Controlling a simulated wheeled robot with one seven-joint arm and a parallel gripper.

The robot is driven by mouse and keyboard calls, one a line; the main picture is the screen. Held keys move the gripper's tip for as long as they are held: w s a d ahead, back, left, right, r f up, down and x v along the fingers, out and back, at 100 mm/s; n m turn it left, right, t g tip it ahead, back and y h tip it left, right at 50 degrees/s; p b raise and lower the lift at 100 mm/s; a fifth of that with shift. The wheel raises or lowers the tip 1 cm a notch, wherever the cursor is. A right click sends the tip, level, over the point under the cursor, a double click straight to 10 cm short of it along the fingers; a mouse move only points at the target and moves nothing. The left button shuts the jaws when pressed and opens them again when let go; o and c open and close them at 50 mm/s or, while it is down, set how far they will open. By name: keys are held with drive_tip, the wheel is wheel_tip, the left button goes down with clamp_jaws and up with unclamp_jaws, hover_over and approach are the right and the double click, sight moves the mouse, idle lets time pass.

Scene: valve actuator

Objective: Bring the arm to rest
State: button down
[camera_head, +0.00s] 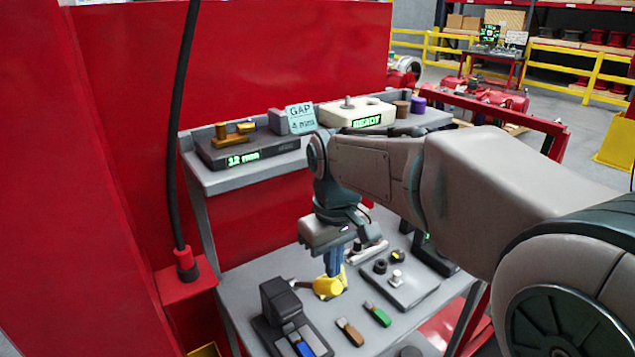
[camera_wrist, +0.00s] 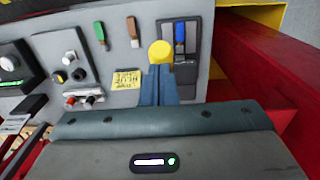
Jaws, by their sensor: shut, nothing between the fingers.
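My arm reaches in from the right of the head view and bends down over the lower grey shelf. My gripper (camera_head: 333,270) points down with its blue fingers together and empty. Its tips appear just above or against a yellow rounded piece (camera_head: 330,288); I cannot tell whether they touch. In the wrist view, the shut fingers (camera_wrist: 159,70) show in the middle, with the yellow round piece (camera_wrist: 160,52) right beyond their tips. The fingers hide part of it.
The lower shelf (camera_head: 245,280) holds a dark block with a blue-handled tool (camera_head: 303,345), brown (camera_head: 350,332) and green (camera_head: 378,314) pieces, and a plate with knobs (camera_head: 405,292). The upper shelf (camera_head: 225,182) carries displays. A black cable (camera_head: 176,130) hangs at the left.

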drive_tip(key=s+d+f+m+t, duration=0.1)
drive_tip(key=s+d+f+m, duration=0.1)
drive_tip(key=s+d, duration=0.4)
drive_tip(key=s+d+f+m+t, duration=0.2)
drive_tip(key=s+d+f+m, duration=0.1)
drive_tip(key=s+d, duration=0.3)
drive_tip(key=shift+s+m, duration=0.35)
drive_tip(key=shift+m, duration=0.55)
